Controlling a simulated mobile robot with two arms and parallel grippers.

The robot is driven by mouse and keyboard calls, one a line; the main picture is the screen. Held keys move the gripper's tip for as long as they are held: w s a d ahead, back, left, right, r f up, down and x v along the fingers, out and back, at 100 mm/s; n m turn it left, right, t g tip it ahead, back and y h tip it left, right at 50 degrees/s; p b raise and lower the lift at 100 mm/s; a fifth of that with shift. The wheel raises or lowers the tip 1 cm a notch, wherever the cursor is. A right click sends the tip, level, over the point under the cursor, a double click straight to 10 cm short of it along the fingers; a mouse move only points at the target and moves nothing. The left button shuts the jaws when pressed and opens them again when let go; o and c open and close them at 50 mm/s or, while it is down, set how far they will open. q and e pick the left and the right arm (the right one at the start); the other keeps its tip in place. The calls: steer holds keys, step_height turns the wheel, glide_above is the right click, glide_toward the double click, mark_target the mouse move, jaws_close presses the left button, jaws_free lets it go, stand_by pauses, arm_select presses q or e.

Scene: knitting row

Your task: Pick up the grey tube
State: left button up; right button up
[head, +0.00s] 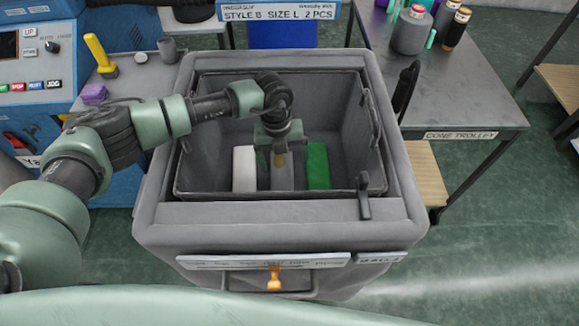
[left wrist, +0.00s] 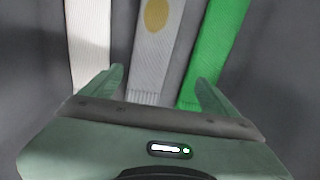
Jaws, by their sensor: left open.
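The grey tube (head: 281,180) lies in the bin between a white tube (head: 244,169) and a green tube (head: 318,167). It has a yellow-brown round spot and a ribbed end, clear in the left wrist view (left wrist: 152,55). My left gripper (head: 280,155) reaches down into the bin over the grey tube, partly hiding it. In the left wrist view the left gripper (left wrist: 160,82) is open, with one finger at each side of the grey tube's line and nothing held. I cannot tell how far above it the fingers are. My right gripper is not in view.
The grey bin (head: 285,214) has high walls around the tubes and my left forearm passes over its left rim. A table with yarn cones (head: 409,32) stands at right. A blue machine panel (head: 30,60) and small table are at left.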

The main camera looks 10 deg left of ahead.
mark_target(282, 180)
arm_select(q)
steer(key=shift+w+a+f+m+y, duration=0.1)
steer(key=shift+a+f+m+y, duration=0.05)
steer(key=shift+f+y, duration=0.15)
steer(key=shift+w+a+f+m+y, duration=0.1)
steer(key=shift+f+m+y, duration=0.1)
steer(key=shift+f, duration=0.5)
steer(key=shift+s+f+p, duration=0.2)
steer(key=shift+f, duration=0.4)
steer(key=shift+s+f+p, duration=0.15)
steer(key=shift+f, duration=0.45)
step_height(282, 180, down, 4)
steer(key=shift+w+a+r+p, duration=0.1)
steer(key=shift+p, duration=0.25)
steer(key=shift+f, duration=0.4)
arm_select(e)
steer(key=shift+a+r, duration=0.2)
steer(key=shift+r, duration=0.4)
arm_select(q)
steer(key=shift+c, duration=0.3)
